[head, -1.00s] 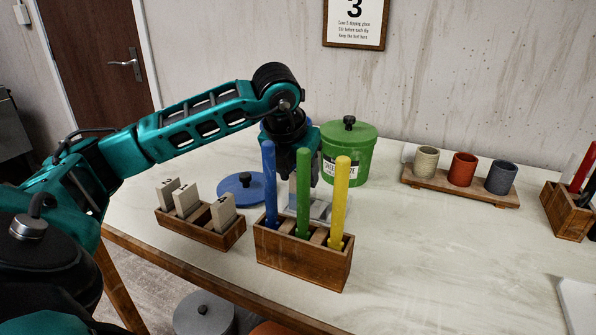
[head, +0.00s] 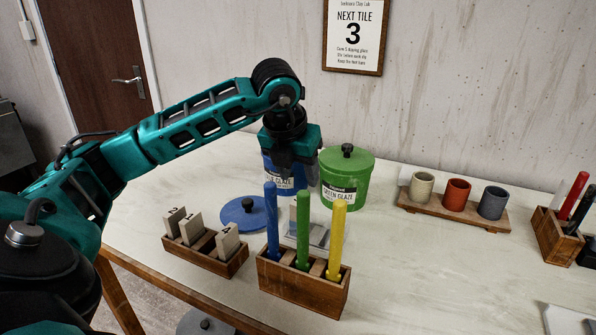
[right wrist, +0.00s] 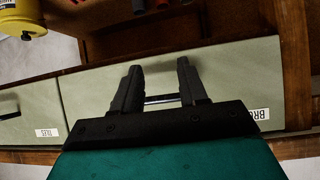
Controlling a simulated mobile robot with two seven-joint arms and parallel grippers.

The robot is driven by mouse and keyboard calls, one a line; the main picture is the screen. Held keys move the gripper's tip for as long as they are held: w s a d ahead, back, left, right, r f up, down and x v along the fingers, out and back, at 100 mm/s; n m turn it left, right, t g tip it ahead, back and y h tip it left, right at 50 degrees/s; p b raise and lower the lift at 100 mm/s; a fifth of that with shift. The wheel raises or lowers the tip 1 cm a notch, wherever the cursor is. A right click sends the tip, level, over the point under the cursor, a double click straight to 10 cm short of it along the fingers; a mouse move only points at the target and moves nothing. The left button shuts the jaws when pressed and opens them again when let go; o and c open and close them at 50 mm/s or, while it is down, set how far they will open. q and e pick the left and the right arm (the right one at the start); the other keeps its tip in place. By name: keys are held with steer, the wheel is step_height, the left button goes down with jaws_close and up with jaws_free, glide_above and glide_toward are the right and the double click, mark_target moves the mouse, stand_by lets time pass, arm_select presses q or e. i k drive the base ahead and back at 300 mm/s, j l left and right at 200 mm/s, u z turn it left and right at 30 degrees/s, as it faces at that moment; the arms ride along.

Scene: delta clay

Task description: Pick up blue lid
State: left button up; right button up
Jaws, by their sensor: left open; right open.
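The blue lid (head: 248,212) is a flat round disc with a black knob. It lies on the table in the head view, behind the tile rack. My left gripper (head: 296,178) is open and points down above the table, to the right of and higher than the lid, in front of the blue glaze bucket (head: 284,174). It is apart from the lid and holds nothing that I can see. The bucket's upper part is hidden behind the gripper. My right gripper (right wrist: 160,82) is open and empty in the right wrist view, in front of drawers.
A wooden rack of numbered tiles (head: 205,255) and a wooden block with blue, green and yellow sticks (head: 300,285) stand in front of the lid. A green lidded bucket (head: 346,180) stands right of the gripper.

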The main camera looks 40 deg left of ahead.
mark_target(248, 212)
steer(key=k+j, duration=0.7)
steer(key=k, duration=0.2)
